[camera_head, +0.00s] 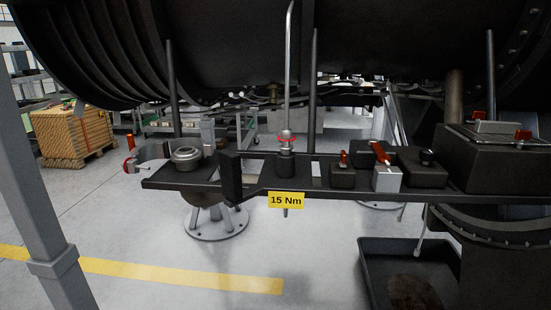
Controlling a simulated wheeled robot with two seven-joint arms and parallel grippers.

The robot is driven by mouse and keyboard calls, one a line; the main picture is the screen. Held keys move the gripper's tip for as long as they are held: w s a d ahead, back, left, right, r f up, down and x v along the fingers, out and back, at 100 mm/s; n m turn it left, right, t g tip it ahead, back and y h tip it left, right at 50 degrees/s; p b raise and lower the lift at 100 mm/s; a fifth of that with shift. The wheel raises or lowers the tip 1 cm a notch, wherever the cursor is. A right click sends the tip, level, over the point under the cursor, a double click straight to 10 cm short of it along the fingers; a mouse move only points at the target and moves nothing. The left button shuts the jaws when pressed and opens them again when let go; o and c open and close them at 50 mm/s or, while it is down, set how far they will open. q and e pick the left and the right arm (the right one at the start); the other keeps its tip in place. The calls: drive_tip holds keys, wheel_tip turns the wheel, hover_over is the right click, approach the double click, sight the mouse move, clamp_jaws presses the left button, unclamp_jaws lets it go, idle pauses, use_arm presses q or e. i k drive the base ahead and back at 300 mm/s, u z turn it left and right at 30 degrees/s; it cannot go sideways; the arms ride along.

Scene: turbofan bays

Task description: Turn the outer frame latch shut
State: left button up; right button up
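A dark frame rail (225,188) runs across the view below the engine and carries several fittings. A red lever (380,153) stands tilted up to the left above a light grey block (387,179). A smaller red lever (343,158) stands upright on a black block (342,178). Another red tab (523,135) shows on the dark box (495,160) at the far right. A red-ended silver clamp (150,155) is at the rail's left end. I cannot tell which of these is the outer frame latch. Neither gripper is in view.
A yellow "15 Nm" label (286,200) hangs on the rail below a fitting with a red ring (286,139). A round grey cap (186,156) sits at left. A black tray (372,275) lies on the floor. Dark posts rise behind the rail; its front is clear.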

sight(521, 135)
drive_tip(key=z, duration=0.05)
drive_tip(key=i, duration=1.25)
drive_tip(key=z, duration=0.15)
drive_tip(key=k, duration=1.15)
drive_tip(key=z, duration=0.7)
drive_tip(key=i, duration=1.05)
drive_tip(key=u, duration=0.6)
drive_tip(key=k, duration=0.65)
drive_tip(key=z, duration=0.3)
